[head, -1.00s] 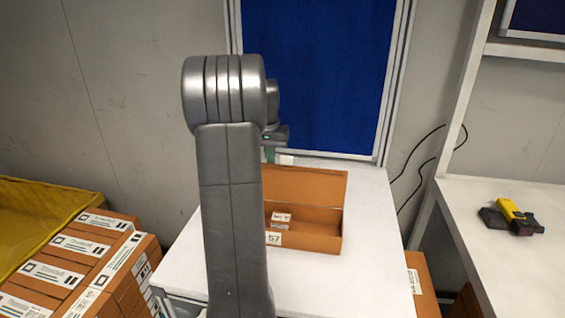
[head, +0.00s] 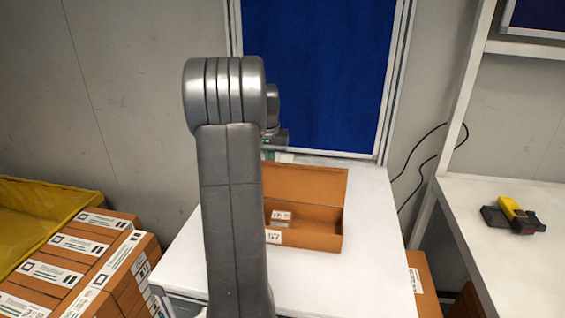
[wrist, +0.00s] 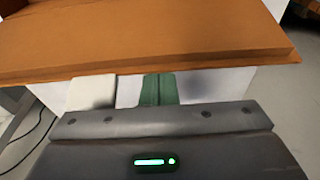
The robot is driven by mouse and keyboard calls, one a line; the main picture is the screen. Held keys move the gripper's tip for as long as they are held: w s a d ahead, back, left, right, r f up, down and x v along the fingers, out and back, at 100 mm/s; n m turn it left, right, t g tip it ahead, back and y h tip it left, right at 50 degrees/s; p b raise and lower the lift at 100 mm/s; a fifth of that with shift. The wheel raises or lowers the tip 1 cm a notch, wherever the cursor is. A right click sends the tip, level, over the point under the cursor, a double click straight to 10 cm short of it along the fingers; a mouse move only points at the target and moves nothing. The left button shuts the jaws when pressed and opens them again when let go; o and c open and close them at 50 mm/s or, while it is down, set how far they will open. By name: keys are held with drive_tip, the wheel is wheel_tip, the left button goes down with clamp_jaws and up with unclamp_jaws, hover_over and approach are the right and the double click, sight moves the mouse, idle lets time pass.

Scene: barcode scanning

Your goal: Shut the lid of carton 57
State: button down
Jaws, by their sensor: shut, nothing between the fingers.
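Carton 57 (head: 318,242) is an orange-brown box on the white table, with a white "57" label on its front. Its lid (head: 315,182) is open and stands up at the back, and small white-labelled items show inside. My arm hides the carton's left part in the head view. My gripper is at the lid's far side, mostly hidden there. In the wrist view the shut green fingers of my gripper (wrist: 158,90) are empty, close to a brown panel edge, apparently the lid (wrist: 150,45). I cannot tell whether they touch it.
A blue panel (head: 315,75) stands behind the white table (head: 375,225). A yellow and black scanner (head: 515,213) lies on the right-hand table (head: 480,265). Stacked brown cartons (head: 75,265) and a yellow bin (head: 45,205) are at the left. The table right of the carton is clear.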

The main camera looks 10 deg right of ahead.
drive_tip(key=shift+f, duration=0.75)
drive_tip(key=s+a+b, duration=0.2)
drive_tip(key=s, duration=0.3)
drive_tip(key=shift+s+a, duration=0.15)
drive_tip(key=shift+s, duration=0.2)
drive_tip(key=shift+r, duration=0.15)
wheel_tip(320, 180, up, 5)
drive_tip(key=p, duration=0.3)
drive_tip(key=shift+p, duration=0.4)
